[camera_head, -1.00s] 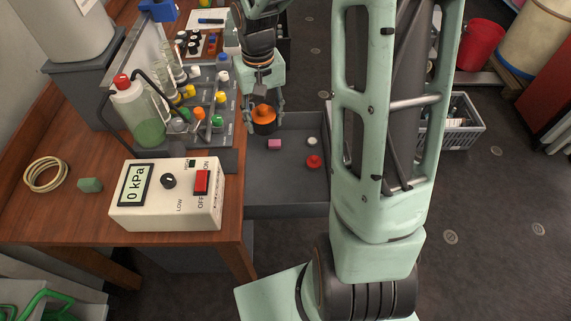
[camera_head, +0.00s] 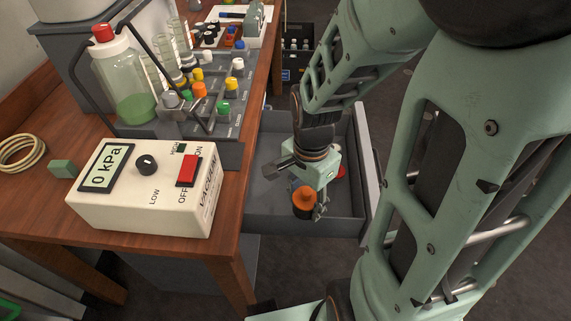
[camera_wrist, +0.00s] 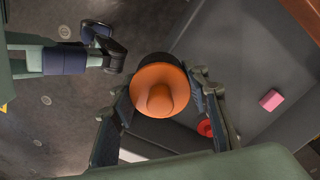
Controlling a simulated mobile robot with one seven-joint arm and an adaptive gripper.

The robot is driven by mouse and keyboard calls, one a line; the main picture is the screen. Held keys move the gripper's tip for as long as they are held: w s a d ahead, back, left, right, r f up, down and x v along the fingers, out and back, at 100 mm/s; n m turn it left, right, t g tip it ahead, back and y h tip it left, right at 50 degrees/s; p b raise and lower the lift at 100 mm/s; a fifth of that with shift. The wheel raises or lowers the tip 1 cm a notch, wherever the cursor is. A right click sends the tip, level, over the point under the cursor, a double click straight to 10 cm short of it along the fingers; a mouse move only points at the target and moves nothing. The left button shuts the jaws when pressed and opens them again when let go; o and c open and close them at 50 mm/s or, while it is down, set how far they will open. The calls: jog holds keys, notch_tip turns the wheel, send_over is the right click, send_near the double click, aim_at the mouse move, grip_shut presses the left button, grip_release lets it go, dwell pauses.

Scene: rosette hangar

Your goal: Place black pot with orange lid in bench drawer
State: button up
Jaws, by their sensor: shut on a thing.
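The black pot with its orange lid (camera_head: 304,199) is upright between the fingers of my gripper (camera_head: 306,203). In the wrist view the orange lid (camera_wrist: 160,90) faces the camera, with a finger on either side, and hides most of the black body. The grey bench drawer (camera_head: 268,204) is pulled out to the right of the bench. In the head view the pot overlaps the drawer's near side; in the wrist view it overlaps the drawer edge, with floor beyond. Its exact height over the drawer is unclear.
A pink block (camera_wrist: 271,100) and a red piece (camera_wrist: 205,128) lie in the drawer. Much of the drawer floor is bare.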

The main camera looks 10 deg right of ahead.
jog(key=shift+s+d+f, duration=0.1)
jog(key=shift+d+f, duration=0.2)
jog(key=shift+f, duration=0.05)
jog(key=w+d+f+b, duration=0.1)
jog(key=w+d+f, duration=0.3)
jog(key=d, duration=0.3)
jog(key=b, duration=0.1)
send_over(337, 206)
jog(key=f, duration=0.4)
jog(key=shift+s+a+f, duration=0.25)
jog(key=shift+a+f, duration=0.05)
jog(key=shift+f, duration=0.1)
jog(key=shift+w+d+f, duration=0.15)
jog(key=shift+d+f, duration=0.1)
jog(key=shift+f, duration=0.15)
jog(key=shift+f+b, duration=0.5)
jog(key=shift+f, duration=1)
jog(key=shift+f, duration=0.2)
jog(key=o, duration=0.9)
jog(key=shift+r, duration=0.1)
